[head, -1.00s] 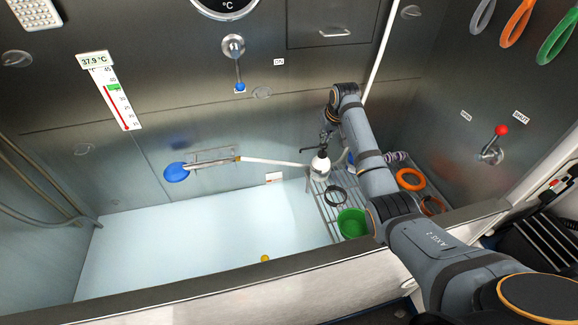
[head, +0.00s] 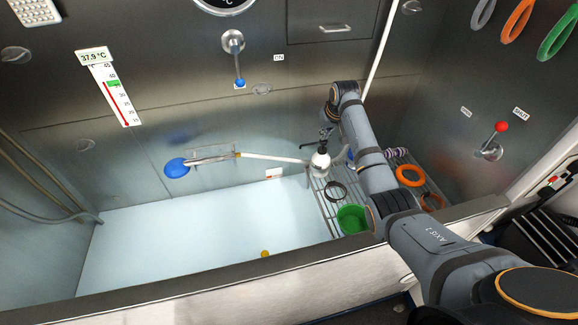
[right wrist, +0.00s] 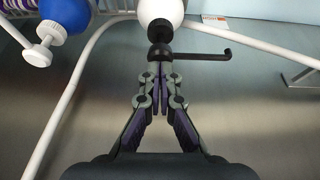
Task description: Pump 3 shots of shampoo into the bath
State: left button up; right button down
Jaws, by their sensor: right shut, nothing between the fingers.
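The shampoo bottle (head: 320,163) is white with a black pump top and stands upright on the wire rack at the right end of the bath (head: 190,235). In the right wrist view the bottle (right wrist: 160,12) shows with its black pump head (right wrist: 160,50), whose spout points right. My right gripper (head: 325,135) is shut and empty, with its fingertips at the top of the pump head; in the right wrist view the fingertips (right wrist: 160,75) meet the head or sit just over it. I cannot tell whether any shampoo is coming out. My left gripper is out of view.
A blue-headed brush (head: 177,168) is at the back wall. A small yellow object (head: 265,254) lies in the bath.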

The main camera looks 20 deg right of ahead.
jog(key=shift+s+f, duration=0.1)
jog(key=shift+f, duration=0.85)
jog(key=shift+r+p, duration=1.45)
jog(key=shift+r, duration=0.05)
jog(key=shift+r, duration=0.1)
jog(key=shift+r+p, duration=0.35)
jog(key=shift+p, duration=0.05)
notch_tip(320, 180, up, 5)
jog(key=p, duration=0.6)
